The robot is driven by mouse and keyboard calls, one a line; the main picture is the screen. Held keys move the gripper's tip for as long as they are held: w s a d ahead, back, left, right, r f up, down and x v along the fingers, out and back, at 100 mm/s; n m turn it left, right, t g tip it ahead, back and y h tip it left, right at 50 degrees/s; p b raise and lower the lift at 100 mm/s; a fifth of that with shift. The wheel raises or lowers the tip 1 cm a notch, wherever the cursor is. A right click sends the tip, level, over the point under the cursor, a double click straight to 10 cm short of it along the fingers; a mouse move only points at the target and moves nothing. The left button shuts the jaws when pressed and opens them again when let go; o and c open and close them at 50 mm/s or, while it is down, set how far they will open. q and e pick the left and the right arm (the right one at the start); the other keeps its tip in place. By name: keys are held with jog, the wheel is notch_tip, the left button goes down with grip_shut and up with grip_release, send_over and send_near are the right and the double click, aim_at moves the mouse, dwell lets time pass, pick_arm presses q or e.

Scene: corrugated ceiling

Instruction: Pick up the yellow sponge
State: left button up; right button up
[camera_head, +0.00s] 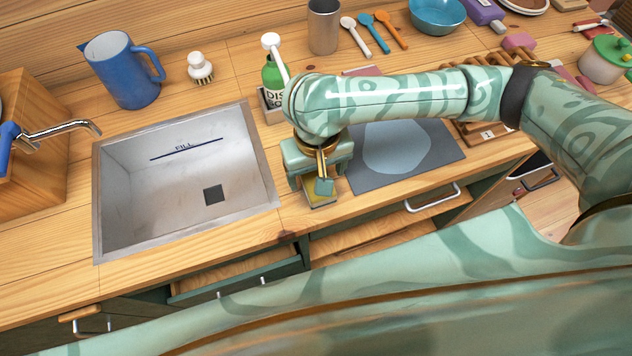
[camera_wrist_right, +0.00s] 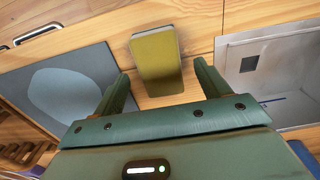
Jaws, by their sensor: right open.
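The yellow sponge (camera_wrist_right: 157,58) lies on the wooden counter between the sink and the grey mat. In the wrist view it sits between my right gripper's fingers and reaches out past their tips. My right gripper (camera_wrist_right: 162,76) is open, with a finger on each side of the sponge and a gap to each. In the head view my right gripper (camera_head: 322,184) points down over the sponge (camera_head: 315,201), hiding most of it. My left gripper is not in view.
The steel sink (camera_head: 186,210) is left of the sponge, and the grey mat (camera_head: 440,150) is right of it. Behind stand a green soap bottle (camera_head: 273,78), a brush (camera_head: 200,68) and a blue pitcher (camera_head: 122,72). A drawer (camera_head: 240,280) below the counter edge is partly open.

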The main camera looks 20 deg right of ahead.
notch_tip(320, 180, down, 3)
jog(key=shift+f+b, duration=0.1)
jog(key=shift+b, duration=0.55)
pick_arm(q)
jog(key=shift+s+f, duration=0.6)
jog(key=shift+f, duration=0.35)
pick_arm(e)
jog(key=shift+r, duration=0.2)
jog(key=c, duration=1.1)
pick_arm(q)
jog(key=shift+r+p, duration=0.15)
jog(key=shift+p, duration=0.15)
pick_arm(e)
jog(key=shift+r, duration=0.1)
